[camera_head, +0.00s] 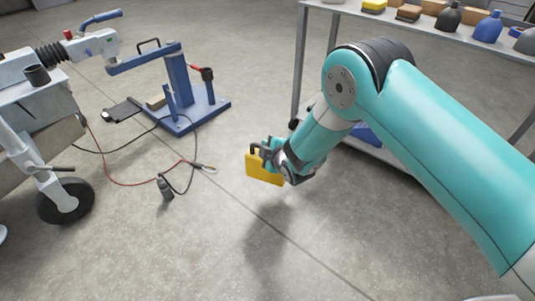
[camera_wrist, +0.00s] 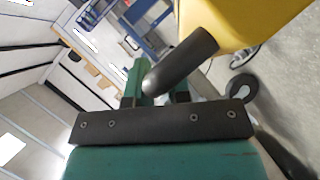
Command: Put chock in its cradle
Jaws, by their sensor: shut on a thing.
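The yellow chock (camera_head: 261,170) hangs above the floor in the head view, with a dark handle at its top. My gripper (camera_head: 274,154) is shut on that handle. In the wrist view the chock (camera_wrist: 245,20) fills the top right, and its dark round handle runs between the fingers of my gripper (camera_wrist: 158,84). The chock's lower part is out of the wrist view. I cannot make out for sure which thing is the cradle.
A blue steel stand (camera_head: 192,115) with a black pedal-like plate is at the back left. A trailer coupling and jockey wheel (camera_head: 66,200) are at the left. Cables and a dark plug (camera_head: 165,188) lie on the floor. A shelf cart (camera_head: 420,22) stands at the right. The front floor is clear.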

